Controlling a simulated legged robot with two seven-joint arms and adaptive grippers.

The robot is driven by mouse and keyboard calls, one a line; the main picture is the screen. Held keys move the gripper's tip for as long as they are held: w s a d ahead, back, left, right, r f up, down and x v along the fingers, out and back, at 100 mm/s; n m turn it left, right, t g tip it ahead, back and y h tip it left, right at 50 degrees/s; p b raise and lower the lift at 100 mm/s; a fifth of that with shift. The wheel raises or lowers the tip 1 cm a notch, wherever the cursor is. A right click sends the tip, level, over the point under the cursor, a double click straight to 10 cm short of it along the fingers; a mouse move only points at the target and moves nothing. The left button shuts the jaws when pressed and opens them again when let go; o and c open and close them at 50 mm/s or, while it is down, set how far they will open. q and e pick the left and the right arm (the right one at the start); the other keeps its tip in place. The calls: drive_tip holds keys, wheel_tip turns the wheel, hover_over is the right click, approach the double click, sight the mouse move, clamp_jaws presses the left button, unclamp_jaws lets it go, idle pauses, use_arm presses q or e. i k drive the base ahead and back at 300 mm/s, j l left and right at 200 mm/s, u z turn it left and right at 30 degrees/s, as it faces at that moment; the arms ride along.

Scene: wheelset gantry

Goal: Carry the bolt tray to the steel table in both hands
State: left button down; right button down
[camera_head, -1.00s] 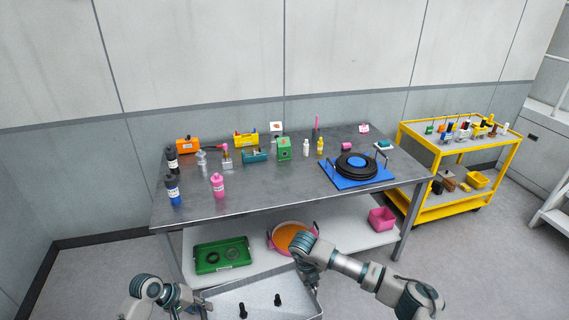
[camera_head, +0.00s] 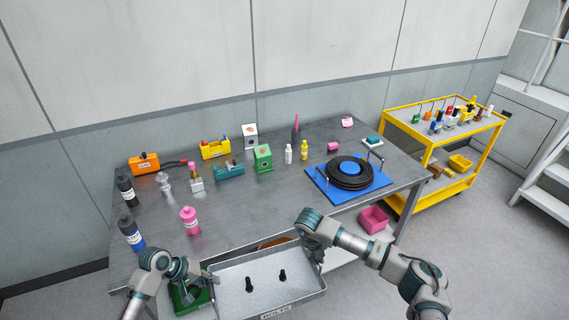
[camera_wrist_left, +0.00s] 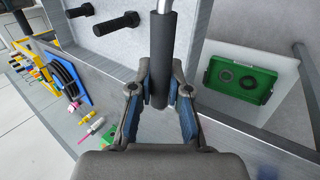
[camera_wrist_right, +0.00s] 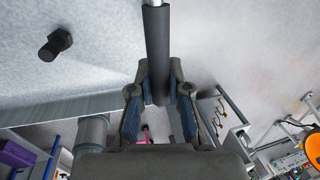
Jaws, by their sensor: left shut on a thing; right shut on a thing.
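The grey bolt tray (camera_head: 268,298) is held off the floor in front of the steel table (camera_head: 240,202), between my two arms. Two dark bolts lie in it, one on the left (camera_head: 249,284) and one on the right (camera_head: 282,275). My left gripper (camera_wrist_left: 160,105) is shut on the tray's dark padded handle at its left end. My right gripper (camera_wrist_right: 159,100) is shut on the matching handle at its right end; in the head view the right fingers are mostly hidden behind the wrist. The tray looks roughly level, near the table's front edge.
The table's front left holds a pink bottle (camera_head: 189,220) and a blue-labelled bottle (camera_head: 131,233). A blue mat with a black coil (camera_head: 350,173) lies at the right. Bare tabletop lies between them. A lower shelf carries a green tray (camera_wrist_left: 240,80) and a pink bin (camera_head: 373,220).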

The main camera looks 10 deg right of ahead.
sight(267, 206)
drive_tip(key=i+l+z, duration=0.1)
drive_tip(key=i, duration=1.3)
